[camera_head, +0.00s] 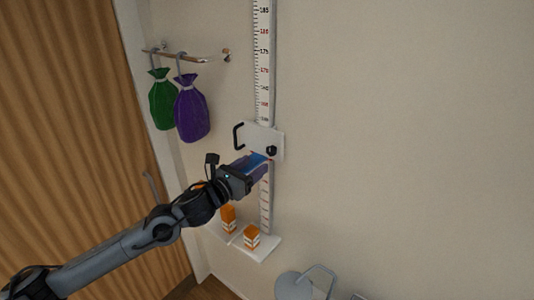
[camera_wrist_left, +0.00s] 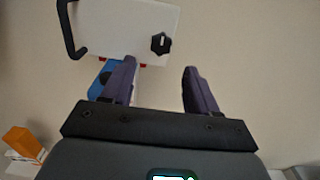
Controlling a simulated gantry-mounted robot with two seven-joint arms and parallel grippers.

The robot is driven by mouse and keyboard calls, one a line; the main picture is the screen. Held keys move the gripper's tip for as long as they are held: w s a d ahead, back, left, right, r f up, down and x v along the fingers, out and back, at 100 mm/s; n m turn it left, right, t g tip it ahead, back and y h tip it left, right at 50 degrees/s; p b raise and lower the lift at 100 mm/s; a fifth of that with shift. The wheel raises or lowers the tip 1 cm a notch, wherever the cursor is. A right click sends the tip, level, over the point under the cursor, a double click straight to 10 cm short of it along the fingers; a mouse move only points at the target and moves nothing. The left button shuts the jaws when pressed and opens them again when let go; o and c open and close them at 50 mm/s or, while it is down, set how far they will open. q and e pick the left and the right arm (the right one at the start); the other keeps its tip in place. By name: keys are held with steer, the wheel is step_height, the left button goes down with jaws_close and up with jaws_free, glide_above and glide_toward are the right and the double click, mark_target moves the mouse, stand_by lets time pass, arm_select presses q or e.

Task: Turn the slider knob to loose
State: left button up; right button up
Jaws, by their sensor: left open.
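The slider is a white plate (camera_head: 263,139) on a vertical measuring scale (camera_head: 263,60) on the wall. A black knob (camera_head: 271,151) sits at its lower right and a black handle (camera_head: 238,136) at its left. In the left wrist view the knob (camera_wrist_left: 161,43) shows a light mark on its face, and the handle (camera_wrist_left: 70,30) is at the upper left. My left gripper (camera_head: 262,160) is open and empty, just below the plate. In the wrist view its fingers (camera_wrist_left: 158,75) point up, apart from the knob, which lies ahead between their lines. My right gripper is not in view.
Green (camera_head: 162,98) and purple (camera_head: 191,108) bags hang from a wall rail (camera_head: 180,55) at the upper left. A white shelf (camera_head: 262,250) with orange-and-white boxes (camera_head: 251,237) is below the scale. A grey round seat (camera_head: 293,285) stands lower right. The wall right of the plate is clear.

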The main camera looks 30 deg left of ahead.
mark_target(270, 154)
arm_select(q)
steer(key=w, duration=0.1)
steer(key=w+p, duration=0.1)
steer(key=w, duration=0.1)
steer(key=w+p, duration=0.1)
steer(key=w, duration=0.1)
steer(key=shift+w+d+r, duration=0.15)
steer(key=shift+w+d, duration=0.1)
steer(key=shift+w+d+f, duration=0.1)
steer(key=shift+w+f, duration=0.1)
steer(key=shift+w, duration=0.7)
steer(key=c, duration=1)
steer(key=shift+c, duration=0.2)
